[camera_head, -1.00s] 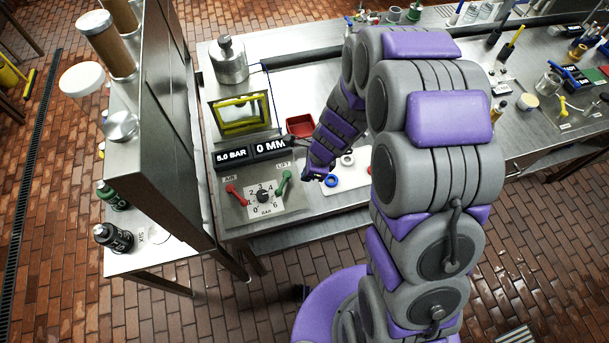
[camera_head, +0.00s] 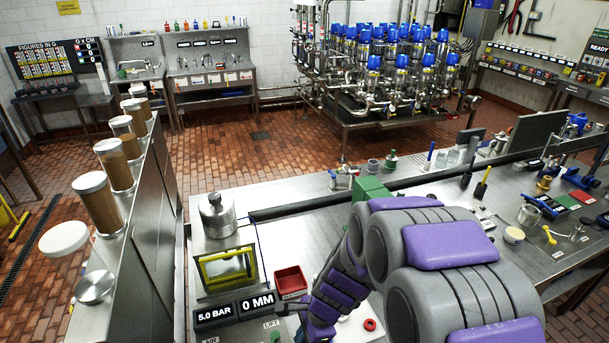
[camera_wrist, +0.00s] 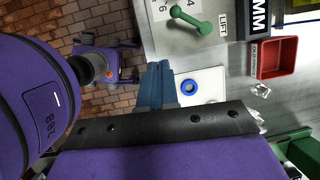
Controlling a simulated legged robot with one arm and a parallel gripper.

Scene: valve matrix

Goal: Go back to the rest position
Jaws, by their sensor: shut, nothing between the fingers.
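My gripper (camera_wrist: 159,66) shows in the wrist view as two blue-grey fingers pressed together, with nothing between them. It hangs beside a white mat (camera_wrist: 212,82) and apart from the green lever (camera_wrist: 190,20) marked LIFT. In the head view my purple and grey arm reaches over the bench from the lower right. Its gripper end is low in the picture, right of the 0 MM display (camera_head: 257,304), and its fingers are hard to make out there. The 5.0 BAR display (camera_head: 214,315) is beside it. The lever panel is mostly cut off below.
A red tray (camera_head: 290,281) and a press with a yellow frame (camera_head: 228,268) stand near the arm. A blue ring (camera_wrist: 189,87) and a red ring (camera_head: 370,324) lie on the mat. Tall jars (camera_head: 117,162) line the left shelf.

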